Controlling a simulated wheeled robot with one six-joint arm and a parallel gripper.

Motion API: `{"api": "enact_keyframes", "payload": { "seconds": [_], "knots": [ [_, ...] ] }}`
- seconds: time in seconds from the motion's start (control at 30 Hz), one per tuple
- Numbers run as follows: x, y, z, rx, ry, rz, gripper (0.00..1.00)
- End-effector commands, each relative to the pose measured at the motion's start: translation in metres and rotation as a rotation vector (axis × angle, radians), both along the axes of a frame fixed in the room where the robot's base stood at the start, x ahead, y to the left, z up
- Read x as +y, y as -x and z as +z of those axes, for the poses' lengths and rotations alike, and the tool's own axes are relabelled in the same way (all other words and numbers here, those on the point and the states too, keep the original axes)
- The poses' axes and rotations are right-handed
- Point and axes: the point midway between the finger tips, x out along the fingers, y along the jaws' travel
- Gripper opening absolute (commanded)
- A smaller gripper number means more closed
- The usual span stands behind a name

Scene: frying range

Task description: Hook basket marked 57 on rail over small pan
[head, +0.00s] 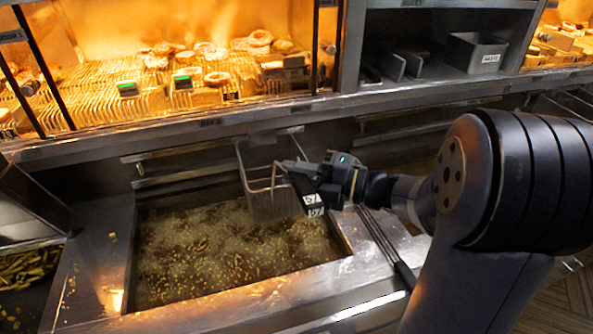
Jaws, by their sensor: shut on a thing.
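A wire basket (262,196) is over the back right part of an oil pan (125,262). Its dark handle carries white labels (311,199) reading 57. My gripper (308,172) is shut on the handle, to the right of the basket. The basket's top edge is close to a metal rail (190,172) along the back of the pan. I cannot tell whether it touches the rail or whether its bottom is in the oil. The pan holds bubbling oil with many small pale pieces. I cannot tell whether this is the small pan.
A lit shelf with food in racks (150,85) runs behind the fryer. A grey bin (475,52) stands in a dark bay at the upper right. A tray of fried pieces (22,275) is at the left. Thin rods (385,245) lie right of the pan.

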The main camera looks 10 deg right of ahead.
Motion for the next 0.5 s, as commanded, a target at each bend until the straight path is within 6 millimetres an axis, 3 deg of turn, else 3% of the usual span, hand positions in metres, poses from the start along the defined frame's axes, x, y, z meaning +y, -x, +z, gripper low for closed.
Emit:
{"api": "enact_keyframes", "payload": {
  "seconds": [0.37, 0.4, 0.5],
  "knots": [
    [0.0, 0.0002, -0.003, 0.002, 0.0, 0.0, 0.0],
    [0.0, 0.0002, -0.0031, 0.002, 0.0, 0.0, 0.25],
    [0.0, 0.0002, -0.003, 0.002, -0.001, 0.0, 0.33]
  ]
}}
